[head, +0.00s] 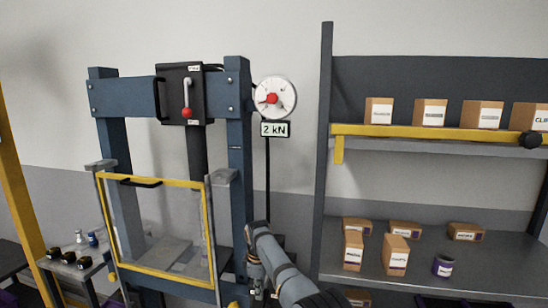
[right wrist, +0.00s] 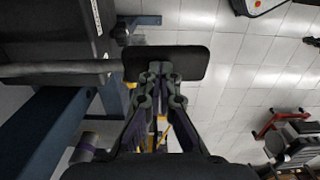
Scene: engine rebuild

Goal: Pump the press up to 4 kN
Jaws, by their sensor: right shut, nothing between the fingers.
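The blue press (head: 238,150) stands at the left of the head view. Its round dial (head: 274,98) has a red centre, and the sign below (head: 274,129) reads 2 kN. My right gripper (head: 257,292) points down beside the press's right post, mostly hidden by its own wrist. In the right wrist view its fingers (right wrist: 160,72) are shut and empty. Their tips are at a dark flat pad (right wrist: 165,62) on the end of a dark bar (right wrist: 60,70), apparently the pump lever. I cannot tell whether they touch. My left gripper is not in view.
A yellow-framed clear guard (head: 155,178) covers the press front. A black box with a red-knobbed lever (head: 187,112) sits on the crossbeam. Shelves (head: 480,265) with several boxes stand at the right. Tiled floor (right wrist: 240,75) shows below the right gripper.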

